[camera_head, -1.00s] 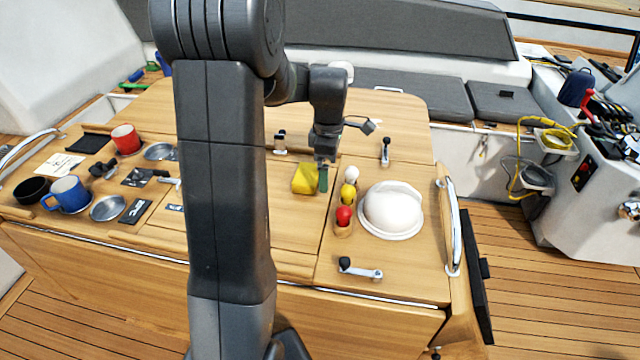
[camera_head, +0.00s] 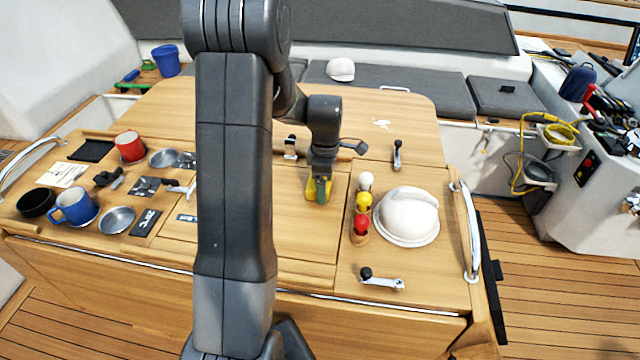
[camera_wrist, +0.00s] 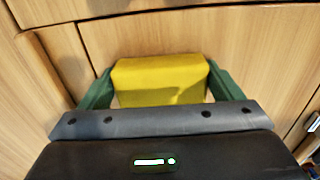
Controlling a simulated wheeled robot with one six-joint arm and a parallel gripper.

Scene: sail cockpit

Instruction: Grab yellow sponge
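The yellow sponge (camera_wrist: 160,80) lies on the wooden table and shows between the two green fingers of my gripper (camera_wrist: 158,88) in the wrist view. The fingers stand at its left and right ends, with a narrow gap seeming to show at each side. In the head view my gripper (camera_head: 319,190) points down at the table and covers much of the sponge (camera_head: 311,188). Only yellow parts of the sponge show around the fingers there. The gripper looks open around the sponge.
Red, yellow and white round-topped pieces (camera_head: 362,203) stand right of my gripper, beside a white domed object (camera_head: 408,215). A winch handle (camera_head: 382,279) lies near the front edge. Mugs and dishes (camera_head: 75,200) are on the left. Bare table surrounds the sponge.

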